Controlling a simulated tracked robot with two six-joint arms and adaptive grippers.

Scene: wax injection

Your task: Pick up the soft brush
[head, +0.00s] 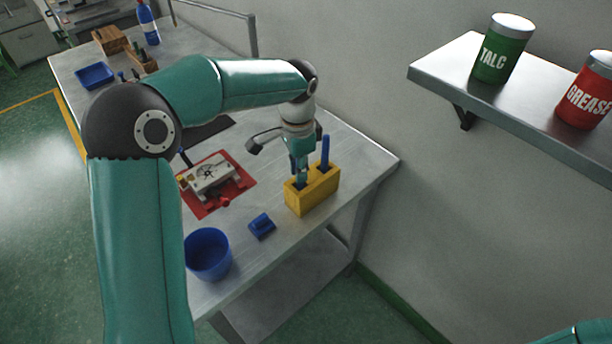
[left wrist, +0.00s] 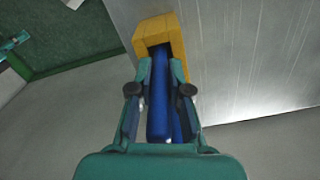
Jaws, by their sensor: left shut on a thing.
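A yellow holder block (head: 318,192) stands near the table's right edge, and a blue handle (head: 325,150) sticks up out of its right-hand slot. My left gripper (head: 301,178) reaches down over the left part of the block. In the left wrist view, my left gripper (left wrist: 160,78) is shut on an upright blue handle (left wrist: 158,105), with the yellow holder (left wrist: 158,32) just beyond it. The lower end of the held handle is hidden, so I cannot see bristles or tell whether it is fully in the block. My right gripper is not in view.
A red mat (head: 236,192) with a metal mould lies left of the holder. A blue cup (head: 208,254) and a small blue block (head: 262,225) stand near the front edge. A wall shelf (head: 440,72) with talc and grease cans is at the upper right.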

